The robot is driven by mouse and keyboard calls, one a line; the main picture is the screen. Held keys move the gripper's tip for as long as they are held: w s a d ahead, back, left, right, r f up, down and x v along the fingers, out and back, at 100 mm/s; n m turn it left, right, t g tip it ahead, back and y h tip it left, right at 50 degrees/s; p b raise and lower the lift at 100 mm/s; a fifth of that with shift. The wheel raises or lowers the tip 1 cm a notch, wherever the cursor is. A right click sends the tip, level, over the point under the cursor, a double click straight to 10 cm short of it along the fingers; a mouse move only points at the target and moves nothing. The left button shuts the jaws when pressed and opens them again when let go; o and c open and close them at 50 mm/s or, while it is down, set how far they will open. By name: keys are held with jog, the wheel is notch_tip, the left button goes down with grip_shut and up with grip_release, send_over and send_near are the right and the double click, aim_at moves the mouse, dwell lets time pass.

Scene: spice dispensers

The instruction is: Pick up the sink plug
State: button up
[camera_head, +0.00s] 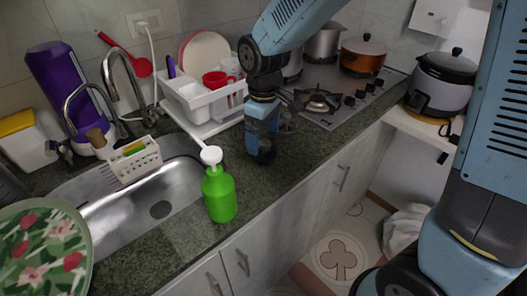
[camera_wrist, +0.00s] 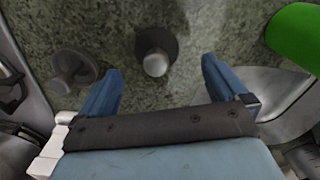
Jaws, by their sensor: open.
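In the wrist view, a small round plug (camera_wrist: 156,62) with a dark flat disc and a pale knob sits on the speckled counter. It lies between and just beyond the tips of my gripper's two blue fingers, apart from both. My gripper (camera_wrist: 160,66) is open and empty. In the head view my gripper (camera_head: 262,142) points down, low over the counter, between the green bottle and the stove. There, the plug cannot be told apart from the dark fingertips. A second grey, knobbed round thing (camera_wrist: 75,68) lies outside the left finger in the wrist view; it seems to show behind my gripper in the head view (camera_head: 287,124).
A green pump bottle (camera_head: 220,195) stands to the front left of my gripper; it also shows in the wrist view (camera_wrist: 296,36). A white dish rack (camera_head: 205,112) is behind left, the steel sink (camera_head: 125,218) left, a stove (camera_head: 335,98) right. The counter's front edge is near.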

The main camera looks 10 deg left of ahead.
aim_at(265, 141)
jog(key=shift+w+d+f, duration=0.1)
jog(key=shift+w+f, duration=0.05)
jog(key=shift+f, duration=1.2)
jog(key=shift+w+d+f, duration=0.1)
jog(key=shift+f, duration=1.25)
jog(key=shift+c, duration=0.5)
jog(key=c, duration=1)
